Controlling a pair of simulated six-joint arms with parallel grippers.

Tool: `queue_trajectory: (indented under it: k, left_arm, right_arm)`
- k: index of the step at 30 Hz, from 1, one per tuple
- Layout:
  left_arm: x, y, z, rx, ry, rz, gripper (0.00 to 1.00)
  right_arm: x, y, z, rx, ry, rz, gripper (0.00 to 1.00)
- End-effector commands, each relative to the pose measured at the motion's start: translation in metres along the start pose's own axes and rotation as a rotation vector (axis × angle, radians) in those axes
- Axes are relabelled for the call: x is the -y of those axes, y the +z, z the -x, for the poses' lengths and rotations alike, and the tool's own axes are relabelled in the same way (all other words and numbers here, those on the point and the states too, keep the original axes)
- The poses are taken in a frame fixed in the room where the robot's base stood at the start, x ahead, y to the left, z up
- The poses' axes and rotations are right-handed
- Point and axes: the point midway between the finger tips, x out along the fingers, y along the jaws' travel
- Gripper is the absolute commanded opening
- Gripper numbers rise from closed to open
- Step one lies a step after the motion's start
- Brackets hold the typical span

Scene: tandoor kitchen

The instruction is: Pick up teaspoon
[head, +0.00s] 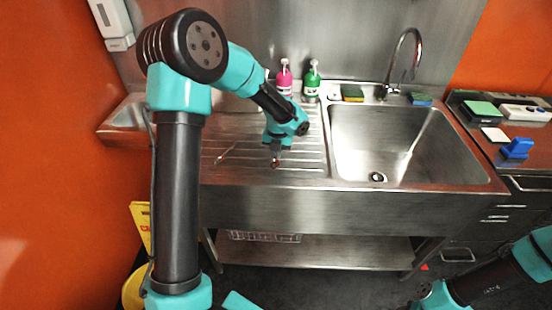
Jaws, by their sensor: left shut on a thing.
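My left gripper (275,155) points down over the ribbed steel drainboard left of the sink, close to its surface. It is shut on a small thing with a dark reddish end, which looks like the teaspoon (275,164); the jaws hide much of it. I cannot tell whether it still touches the drainboard. Another thin, light utensil (225,153) lies slantwise on the drainboard to the left of the gripper, apart from it. My right arm shows at the lower right, but its jaws are not in view.
A pink bottle (284,80) and a green bottle (311,84) stand behind the gripper. The sink basin (400,150) to the right is empty. Sponges (352,93) lie on its back ledge.

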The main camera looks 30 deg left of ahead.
Motion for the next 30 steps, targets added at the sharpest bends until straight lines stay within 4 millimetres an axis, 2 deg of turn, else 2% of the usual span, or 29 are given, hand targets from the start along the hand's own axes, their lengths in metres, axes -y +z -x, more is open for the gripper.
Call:
queue_trajectory:
  k: [14, 19, 26, 30]
  left_arm:
    - [0.000, 0.000, 0.002, 0.001, 0.000, 0.000, 0.00]
    - [-0.001, 0.000, 0.012, 0.002, 0.000, 0.000, 0.00]
    - [-0.002, 0.001, 0.036, 0.004, -0.002, 0.001, 0.00]
    - [0.002, -0.017, 0.037, -0.001, 0.000, -0.003, 0.00]
  right_arm:
    - [0.000, 0.000, 0.000, 0.000, 0.000, 0.000, 0.43]
    - [0.000, 0.000, 0.000, 0.000, 0.000, 0.000, 0.43]
    - [0.000, 0.000, 0.000, 0.000, 0.000, 0.000, 0.43]
    - [0.000, 0.000, 0.000, 0.000, 0.000, 0.000, 0.43]
